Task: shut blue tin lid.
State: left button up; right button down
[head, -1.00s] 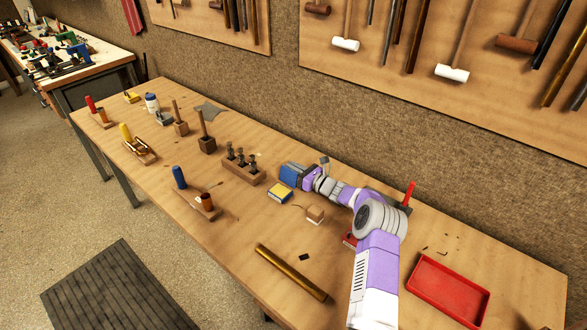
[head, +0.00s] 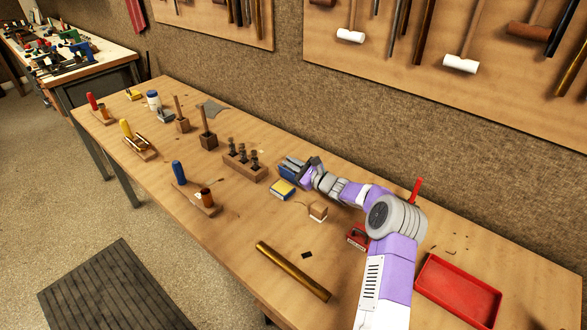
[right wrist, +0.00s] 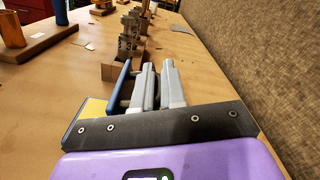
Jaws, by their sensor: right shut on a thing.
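A blue panel (head: 288,168), which looks like the blue tin's lid, stands up near the back of the bench in the head view. In the right wrist view the blue panel (right wrist: 121,85) is upright, just left of the fingers. A blue-edged box with a yellow top (head: 282,189), likely the tin's body, lies just in front of it; its yellow part (right wrist: 92,110) also shows at lower left of the wrist view. My right gripper (head: 297,165) is shut at the panel; the exact contact is hidden. The gripper's fingers (right wrist: 158,85) are close together. My left gripper is out of view.
A wooden block with several dark pieces (head: 243,166) stands left of the gripper. A small tan block (head: 318,209), a brass tube (head: 292,271), a small red box (head: 357,237) and a red tray (head: 457,290) lie nearer. The rough back wall (right wrist: 260,60) rises close on the right.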

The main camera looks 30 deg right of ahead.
jog(key=shift+s+a+r+n+b, duration=0.1)
jog(key=shift+a+n+b, duration=0.25)
jog(key=shift+n+b, duration=0.3)
jog(key=c, duration=1.5)
grip_release()
jog(key=shift+s, duration=0.15)
jog(key=p+v, duration=0.1)
jog(key=v, duration=0.6)
jog(key=shift+s+d+r+p, duration=0.1)
jog(key=shift+s+p, duration=0.1)
jog(key=shift+p, duration=0.2)
